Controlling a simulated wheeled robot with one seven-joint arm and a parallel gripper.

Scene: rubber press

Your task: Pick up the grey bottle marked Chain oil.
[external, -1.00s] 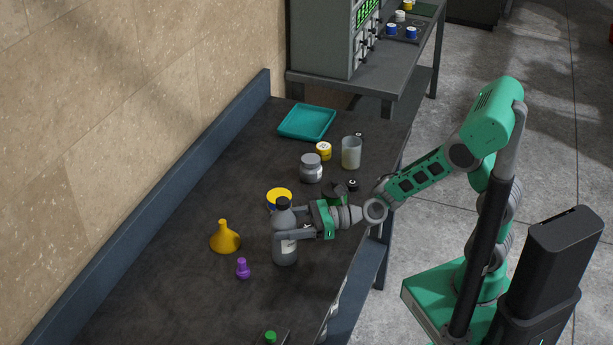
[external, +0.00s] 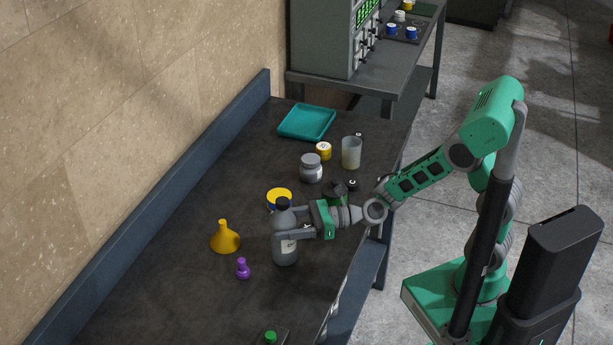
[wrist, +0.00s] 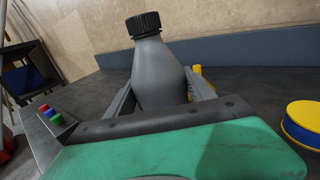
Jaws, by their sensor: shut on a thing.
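A grey bottle (external: 285,250) with a black cap stands upright on the dark bench, a pale label partly showing on its side. The label's words are too small to read. My gripper (external: 284,234) is shut on the bottle around its upper body, reaching in from the right. In the wrist view the bottle (wrist: 160,75) stands between the two fingers (wrist: 160,95), its lower part hidden by my gripper. I cannot see a gap under the bottle.
A yellow funnel (external: 225,238) and a purple piece (external: 242,268) stand left of the bottle. A yellow-and-blue tin (external: 279,195) is close behind it. A grey jar (external: 311,170), a clear beaker (external: 351,153) and a teal tray (external: 306,122) are farther back. The bench's left part is clear.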

